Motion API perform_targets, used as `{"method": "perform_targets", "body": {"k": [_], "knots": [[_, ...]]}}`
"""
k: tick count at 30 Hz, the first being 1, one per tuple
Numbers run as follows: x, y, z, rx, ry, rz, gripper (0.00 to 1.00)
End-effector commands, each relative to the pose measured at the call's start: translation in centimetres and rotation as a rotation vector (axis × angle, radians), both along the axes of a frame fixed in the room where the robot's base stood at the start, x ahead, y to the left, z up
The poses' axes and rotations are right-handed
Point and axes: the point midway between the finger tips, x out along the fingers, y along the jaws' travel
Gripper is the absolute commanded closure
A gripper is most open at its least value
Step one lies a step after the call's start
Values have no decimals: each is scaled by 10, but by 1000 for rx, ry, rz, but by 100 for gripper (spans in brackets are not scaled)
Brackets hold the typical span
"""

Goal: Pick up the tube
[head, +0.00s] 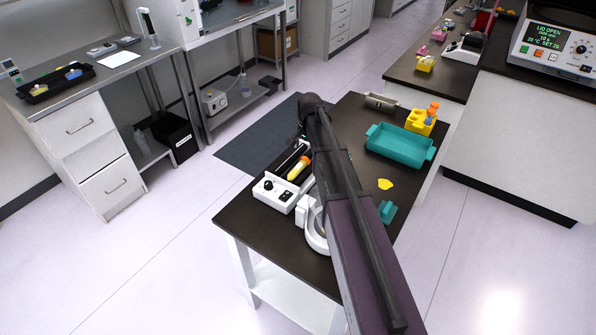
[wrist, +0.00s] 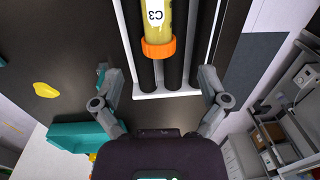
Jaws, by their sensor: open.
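The tube (head: 297,170), yellow with an orange cap, lies on the white roller mixer (head: 277,196) on the dark table. In the wrist view the tube (wrist: 157,18), labelled C3, rests along the black rollers, its orange cap (wrist: 159,50) toward my gripper. My gripper (wrist: 158,75) is open and empty. Its fingers are spread wide to either side of the mixer's end, with the cap between them in the picture and a gap on both sides. The tube's far end is cut off. In the head view my arm hides the gripper's fingers.
A teal tray (head: 400,147), a yellow rack (head: 420,122) with an orange-capped item, a grey cylinder (head: 381,102), a yellow piece (head: 385,184) and a small teal block (head: 387,212) stand right of my arm. A white ring-shaped stand (head: 314,236) is near the mixer.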

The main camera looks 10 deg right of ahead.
Motion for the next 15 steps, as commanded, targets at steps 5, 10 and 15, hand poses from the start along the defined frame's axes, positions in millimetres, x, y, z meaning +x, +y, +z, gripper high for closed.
{"method": "perform_targets", "body": {"k": [5,10,15], "knots": [[0,0,0,0,0,1,6],[0,1,-1,0,0,1,6],[1,1,-9,0,0,1,6]]}}
